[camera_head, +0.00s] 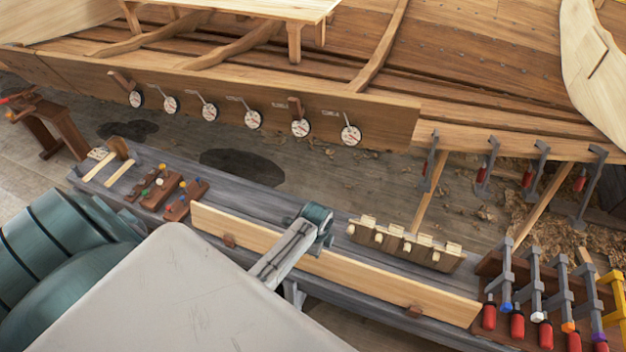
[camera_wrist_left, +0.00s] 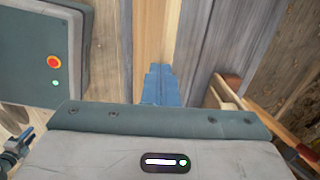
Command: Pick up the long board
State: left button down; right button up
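The long board (camera_head: 395,284) is a pale, straight plank lying lengthwise along the grey workbench (camera_head: 340,292). Small brown blocks (camera_head: 413,311) show against its near side. My left gripper (camera_head: 318,228) is over the middle of the board, and its wrist hides part of it. In the left wrist view, the blue fingers (camera_wrist_left: 158,84) lie over a pale wood strip (camera_wrist_left: 155,35), which looks like the board. Only one narrow finger shape shows there, so I cannot tell whether they grip the board or stand apart. My right gripper is in neither view.
A rack of wooden pegs (camera_head: 405,246) stands on the bench behind the board. Clamps with red handles (camera_head: 517,322) stand at the right end. Small tool blocks (camera_head: 160,190) sit at the left. The hull (camera_head: 270,105) with round dials rises behind the bench.

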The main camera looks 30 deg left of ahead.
pick_arm(q)
jog(key=shift+s+d+f+g+h, duration=0.15)
jog(key=shift+s+d+g, duration=0.25)
jog(key=shift+d, duration=0.15)
jog(key=shift+s+d+f+g+h, duration=0.15)
jog(key=shift+s+d+g, duration=0.25)
jog(key=shift+d, duration=0.15)
jog(key=shift+a+r, duration=0.2)
jog(key=shift+r, duration=1.1)
jog(key=shift+a+r, duration=0.2)
jog(key=shift+r, duration=1.1)
jog(key=shift+c, duration=2.2)
grip_release()
jog(key=shift+w, duration=0.1)
jog(key=shift+r, duration=0.15)
